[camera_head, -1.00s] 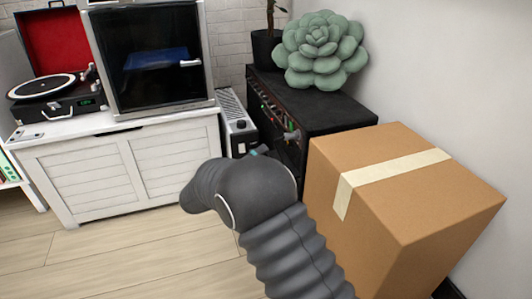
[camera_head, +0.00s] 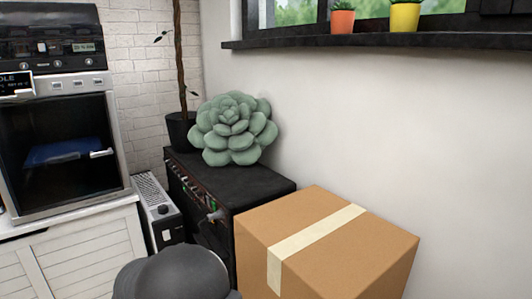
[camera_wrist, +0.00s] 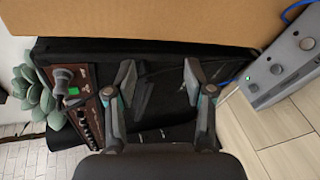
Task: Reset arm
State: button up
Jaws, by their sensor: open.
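My gripper (camera_wrist: 159,75) shows in the wrist view with its two fingers spread apart and nothing between them. Behind the fingers is the black amplifier-like cabinet (camera_wrist: 155,100) with its brown knob panel. The head view shows only the dark rounded top of my arm at the bottom edge; the gripper is hidden there. The cardboard box (camera_head: 325,240) with a pale tape strip stands at the lower right in the head view, and its brown side (camera_wrist: 150,18) fills the top of the wrist view.
A green succulent-shaped cushion (camera_head: 233,130) sits on the black cabinet (camera_head: 230,184) by the wall. A 3D-printer-like machine (camera_head: 60,140) stands on a white cabinet (camera_head: 85,255) at left. A grey device (camera_head: 158,210) is between them. A window sill (camera_head: 380,40) holds two pots.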

jog(key=s+d+r+m+g+y+p, duration=0.1)
jog(key=s+d+r+g+y+p, duration=0.1)
jog(key=s+d+r+g, duration=0.35)
jog(key=s+d+r+m+g+y+p, duration=0.1)
jog(key=s+d+r+m+g+y, duration=0.15)
jog(key=s+d, duration=0.55)
jog(key=s+d+r+m+t+y+p, duration=0.1)
jog(key=s+d+r+m+y+p, duration=0.1)
jog(key=s+d+r, duration=0.4)
jog(key=s+d+r+m+t+y+p, duration=0.2)
jog(key=s+d+r+m+p, duration=0.3)
jog(key=d+r, duration=0.8)
jog(key=shift+s+d+r+m+y, duration=0.3)
jog(key=shift+s+r+m+y, duration=0.25)
jog(key=shift+s+r+m, duration=0.25)
jog(key=shift+w, duration=0.1)
jog(key=shift+c, duration=0.2)
